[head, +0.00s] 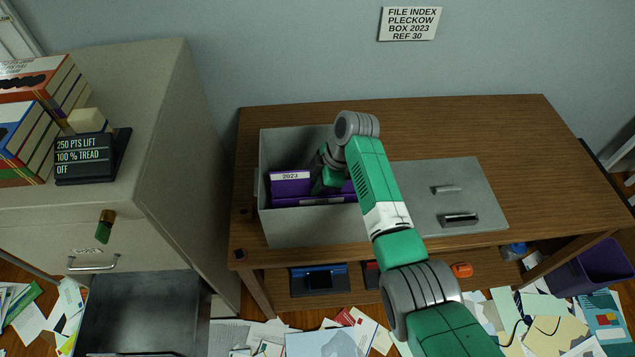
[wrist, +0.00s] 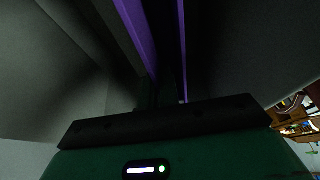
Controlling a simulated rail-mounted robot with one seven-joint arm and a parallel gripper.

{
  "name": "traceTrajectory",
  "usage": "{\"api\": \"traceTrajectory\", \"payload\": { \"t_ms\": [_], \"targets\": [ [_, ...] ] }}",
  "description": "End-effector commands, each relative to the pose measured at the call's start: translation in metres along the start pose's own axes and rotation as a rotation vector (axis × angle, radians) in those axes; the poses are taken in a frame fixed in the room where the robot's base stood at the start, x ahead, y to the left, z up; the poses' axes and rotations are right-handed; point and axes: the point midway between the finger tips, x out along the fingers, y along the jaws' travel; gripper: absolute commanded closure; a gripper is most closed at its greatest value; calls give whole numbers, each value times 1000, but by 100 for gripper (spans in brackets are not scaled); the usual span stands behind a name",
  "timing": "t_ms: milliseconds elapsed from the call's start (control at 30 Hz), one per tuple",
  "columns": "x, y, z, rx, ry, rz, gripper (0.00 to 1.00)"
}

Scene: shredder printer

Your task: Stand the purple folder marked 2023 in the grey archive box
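The grey archive box (head: 280,230) stands open on the left half of the wooden table. Inside it, a purple folder (head: 288,188) shows a white label reading 2023. A second purple band (head: 340,199) runs along its front; I cannot tell if this is another folder. My gripper (head: 329,180) reaches down into the box at the purple folder's right end, its fingers mostly hidden. In the wrist view, purple edges (wrist: 136,35) rise just beyond my dark fingers (wrist: 158,95). It is too dark to see whether the fingers are closed on the folder.
A grey lid (head: 410,190) with a handle lies flat to the right of the box. A beige cabinet (head: 185,150) with an open lower drawer (head: 140,310) stands at left. Papers litter the floor. The table's back right (head: 500,130) is clear.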

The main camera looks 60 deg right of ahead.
Motion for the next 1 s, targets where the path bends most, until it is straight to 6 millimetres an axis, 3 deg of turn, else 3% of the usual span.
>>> {"api": "traceTrajectory", "payload": {
  "t_ms": [400,733,900,1000],
  "targets": [
    [43,0,18,1,-1,0,100],
    [45,0,19,1,-1,0,100],
    [45,0,19,1,-1,0,71],
    [45,0,19,1,-1,0,71]
  ]
}}
